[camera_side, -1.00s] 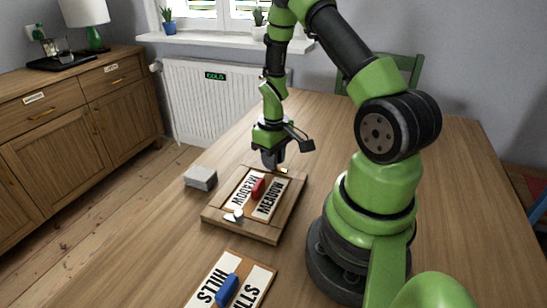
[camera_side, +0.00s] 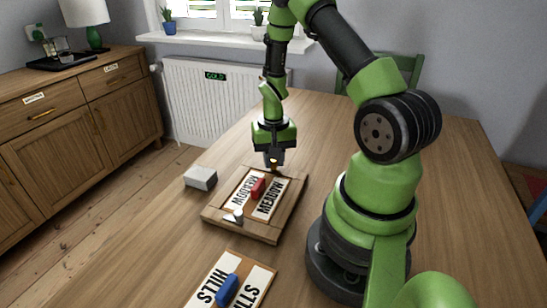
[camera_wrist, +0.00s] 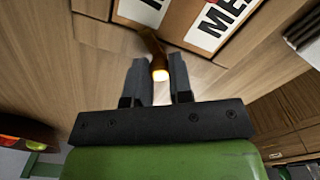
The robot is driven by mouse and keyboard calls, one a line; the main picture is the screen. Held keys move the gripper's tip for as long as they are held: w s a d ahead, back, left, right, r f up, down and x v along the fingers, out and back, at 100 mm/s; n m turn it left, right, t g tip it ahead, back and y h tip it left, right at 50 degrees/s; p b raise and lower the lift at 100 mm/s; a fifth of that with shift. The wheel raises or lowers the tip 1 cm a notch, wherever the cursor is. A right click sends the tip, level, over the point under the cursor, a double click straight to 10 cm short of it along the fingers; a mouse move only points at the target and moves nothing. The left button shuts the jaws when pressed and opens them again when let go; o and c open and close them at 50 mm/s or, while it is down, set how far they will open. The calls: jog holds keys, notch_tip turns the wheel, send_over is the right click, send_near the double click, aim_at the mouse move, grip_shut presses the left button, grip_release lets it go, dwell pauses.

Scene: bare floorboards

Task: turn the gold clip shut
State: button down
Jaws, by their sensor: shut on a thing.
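The gold clip (camera_wrist: 160,68) is between my gripper's fingertips in the wrist view, one finger on each side. In the side view it shows as a small orange spot (camera_side: 274,160). My gripper (camera_side: 274,165) points down at the far edge of a wooden frame (camera_side: 245,231) and is shut on the clip. The frame holds a panel lettered MEADOW (camera_side: 270,198) with a red handle (camera_side: 258,187). A white or silver clip (camera_side: 234,216) sits at the near edge. Whether the gold clip overlaps the panel is hard to tell.
A panel lettered HILLS (camera_side: 211,285) with a blue handle (camera_side: 228,290) lies on the table nearer the camera. A grey block (camera_side: 200,177) stands left of the frame. A small display reading GOLD (camera_side: 215,76) is on the radiator.

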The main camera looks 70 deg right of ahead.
jog(key=m, duration=0.4)
jog(key=shift+m, duration=2.9)
jog(key=c, duration=1)
grip_release()
notch_tip(320, 180, up, 10)
